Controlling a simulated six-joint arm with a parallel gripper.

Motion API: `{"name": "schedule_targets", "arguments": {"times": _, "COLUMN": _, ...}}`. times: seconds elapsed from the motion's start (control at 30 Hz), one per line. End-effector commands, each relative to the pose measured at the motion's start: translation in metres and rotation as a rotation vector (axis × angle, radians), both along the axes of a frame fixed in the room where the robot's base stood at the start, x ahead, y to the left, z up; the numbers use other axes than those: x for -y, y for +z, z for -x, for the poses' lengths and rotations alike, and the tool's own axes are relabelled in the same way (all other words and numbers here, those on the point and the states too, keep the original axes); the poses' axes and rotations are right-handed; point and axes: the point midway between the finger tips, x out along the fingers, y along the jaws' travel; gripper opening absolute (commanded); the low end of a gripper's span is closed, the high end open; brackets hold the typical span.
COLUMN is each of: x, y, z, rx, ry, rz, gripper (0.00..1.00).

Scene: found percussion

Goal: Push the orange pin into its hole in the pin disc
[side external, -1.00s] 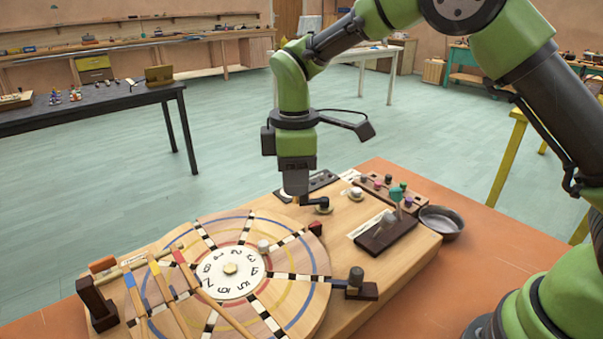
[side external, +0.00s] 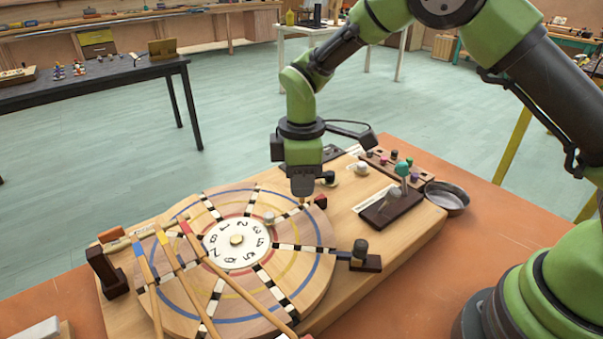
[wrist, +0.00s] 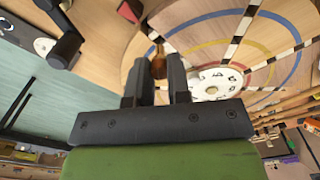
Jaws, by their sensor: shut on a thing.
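The pin disc (side external: 310,262) is a round wooden board with coloured rings, striped spokes and a white numbered hub. My gripper (side external: 303,194) is low over the disc's far right part, beside a striped spoke. In the wrist view my gripper (wrist: 160,66) is shut on the orange pin (wrist: 158,68), whose amber body shows between the two dark fingers. The pin points down at the wood. I cannot tell whether its tip touches the disc or sits in a hole; the hole itself is not clear.
A grey pin (side external: 268,218) stands on the disc close to my gripper. A dark red block (side external: 320,201) and a black crank (side external: 328,178) are just right of the fingers. Long sticks (side external: 190,270) lie across the disc's left. A metal bowl (side external: 447,198) is at right.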

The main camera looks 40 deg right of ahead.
Motion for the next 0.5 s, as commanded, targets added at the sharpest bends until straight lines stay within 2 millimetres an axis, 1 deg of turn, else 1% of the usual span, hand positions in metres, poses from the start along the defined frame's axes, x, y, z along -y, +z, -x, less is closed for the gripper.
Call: {"name": "schedule_targets", "arguments": {"times": 0.5, "x": 0.0001, "y": -0.0035, "z": -0.0001, "rx": 0.000, "ry": 0.000, "rz": 0.000, "gripper": 0.00}}
